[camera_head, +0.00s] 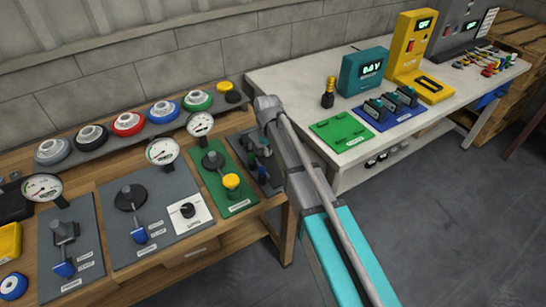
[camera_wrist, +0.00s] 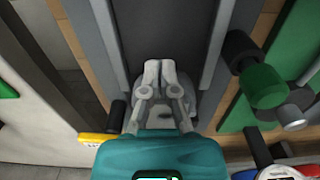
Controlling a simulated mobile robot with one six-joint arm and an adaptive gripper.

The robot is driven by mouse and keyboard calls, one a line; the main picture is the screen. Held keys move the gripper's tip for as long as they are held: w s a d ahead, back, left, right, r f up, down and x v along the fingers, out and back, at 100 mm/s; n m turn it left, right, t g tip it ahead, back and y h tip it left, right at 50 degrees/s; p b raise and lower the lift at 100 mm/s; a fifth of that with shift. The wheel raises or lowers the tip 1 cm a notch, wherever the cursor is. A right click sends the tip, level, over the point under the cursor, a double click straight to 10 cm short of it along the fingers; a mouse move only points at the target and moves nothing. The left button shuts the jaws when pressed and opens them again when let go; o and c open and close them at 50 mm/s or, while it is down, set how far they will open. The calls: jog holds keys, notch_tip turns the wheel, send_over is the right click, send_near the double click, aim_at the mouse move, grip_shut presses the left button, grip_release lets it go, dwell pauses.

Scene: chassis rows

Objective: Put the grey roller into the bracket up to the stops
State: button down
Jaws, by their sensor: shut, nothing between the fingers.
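My gripper (camera_wrist: 160,68) is in the wrist view, its two pale fingertips together and nothing between them. It is over a dark grey plate (camera_wrist: 160,25) with lighter grey rails along its left and right sides. A rounded grey piece (camera_wrist: 196,103) shows partly behind the fingers; I cannot tell whether it is the roller or part of the bracket. A short grey cylinder (camera_wrist: 293,118) is at right, beside a green one. I cannot tell for sure which part is the bracket. In the head view my arm hides the gripper's fingers.
In the wrist view a black cylinder (camera_wrist: 240,46) and a green cylinder (camera_wrist: 263,87) stand right of the plate. In the head view a wooden bench (camera_head: 180,262) carries gauges and levered panels. A white table (camera_head: 300,85) with coloured devices stands at right.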

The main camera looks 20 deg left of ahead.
aim_at(275, 165)
dwell(0.5)
jog(key=shift+s+d, duration=0.3)
jog(key=shift+d, duration=0.05)
jog(key=s+d, duration=0.2)
jog(key=shift+s+d, duration=0.1)
jog(key=shift+d, duration=0.25)
jog(key=shift+a+r+p, duration=0.2)
jog(key=shift+r+p, duration=0.45)
notch_tip(275, 165, up, 9)
jog(key=p, duration=0.8)
jog(key=shift+f+p, duration=0.15)
jog(key=shift+p, duration=0.2)
jog(key=s+d+m, duration=0.2)
jog(key=d+m, duration=0.1)
jog(key=d, duration=1)
jog(key=s+d+m, duration=0.3)
jog(key=d, duration=1)
jog(key=s+d+m, duration=0.3)
jog(key=d+m, duration=0.1)
jog(key=d, duration=0.8)
jog(key=shift+d, duration=0.4)
